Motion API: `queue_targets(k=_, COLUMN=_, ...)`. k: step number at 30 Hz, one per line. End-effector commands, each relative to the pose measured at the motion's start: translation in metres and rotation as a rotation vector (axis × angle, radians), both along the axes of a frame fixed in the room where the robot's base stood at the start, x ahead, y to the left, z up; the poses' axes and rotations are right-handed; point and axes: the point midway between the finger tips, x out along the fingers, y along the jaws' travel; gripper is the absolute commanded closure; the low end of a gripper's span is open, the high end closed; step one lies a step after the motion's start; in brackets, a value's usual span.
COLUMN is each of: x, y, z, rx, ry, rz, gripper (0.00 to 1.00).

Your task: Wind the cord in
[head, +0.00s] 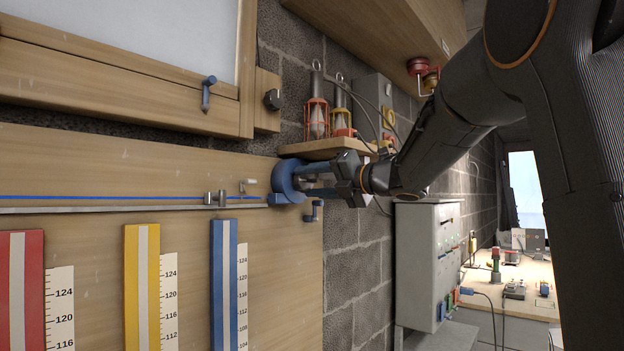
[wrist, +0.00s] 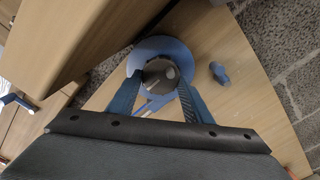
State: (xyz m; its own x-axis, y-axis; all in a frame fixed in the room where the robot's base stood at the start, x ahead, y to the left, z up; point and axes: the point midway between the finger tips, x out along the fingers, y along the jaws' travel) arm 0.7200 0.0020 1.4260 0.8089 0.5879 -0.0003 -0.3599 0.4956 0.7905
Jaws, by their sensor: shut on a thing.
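A blue reel (head: 283,184) is mounted at the right end of the wooden board. A blue cord (head: 100,197) runs straight across the board from the left edge to the reel. My gripper (head: 300,180) reaches in from the right at the reel. In the wrist view the reel (wrist: 150,46) shows behind my fingers, and they are shut on its grey round knob (wrist: 160,72). The fingers hide part of the knob's sides. A small blue handle (head: 315,210) sits just below and right of the reel; it also shows in the wrist view (wrist: 220,72).
A metal guide (head: 215,198) sits on the cord line. Red (head: 20,290), yellow (head: 142,285) and blue (head: 224,285) strips with scales are below. A shelf (head: 325,149) with caged lamps is close above my gripper. A grey cabinet (head: 425,260) stands to the right.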

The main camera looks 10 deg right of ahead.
Motion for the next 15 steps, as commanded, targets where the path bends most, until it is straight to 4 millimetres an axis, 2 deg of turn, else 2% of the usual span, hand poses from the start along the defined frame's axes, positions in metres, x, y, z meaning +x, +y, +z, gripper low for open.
queue_targets(k=15, x=0.0000, y=-0.0003, z=0.0005, rx=0.031, ry=0.021, rz=-0.002, gripper=0.77)
